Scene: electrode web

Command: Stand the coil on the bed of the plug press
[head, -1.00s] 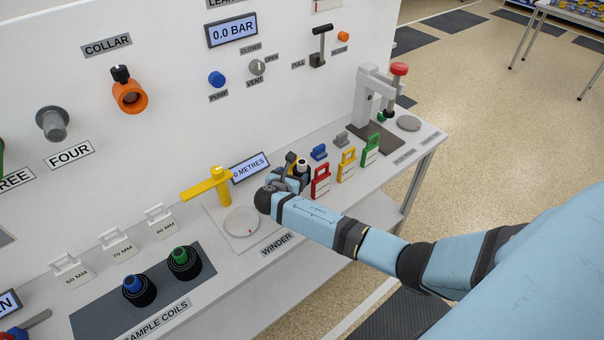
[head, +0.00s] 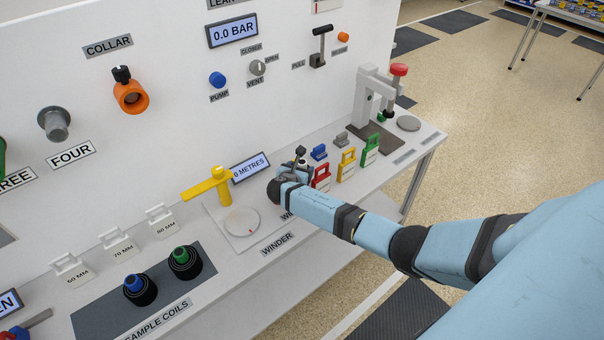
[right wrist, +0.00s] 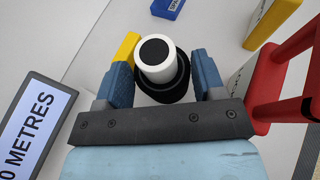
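The coil, a black winding (right wrist: 165,95) with a white core and dark top, stands upright in the right wrist view. My right gripper (right wrist: 164,60) has its two blue fingers apart, one on each side of the coil; I cannot tell contact. In the head view the gripper (head: 295,170) is at the right of the winder and mostly hides the coil. The plug press (head: 366,96), grey with a red knob, stands at the far right end of the bench. Its dark bed (head: 375,143) looks free of any coil. My left gripper is not in view.
Red (head: 321,178), yellow (head: 346,165) and green (head: 370,150) handled blocks line the bench between gripper and press. The winder's yellow arm (head: 207,186) and a metres display (head: 249,168) are at the left. Two sample coils stand on a dark mat (head: 205,262).

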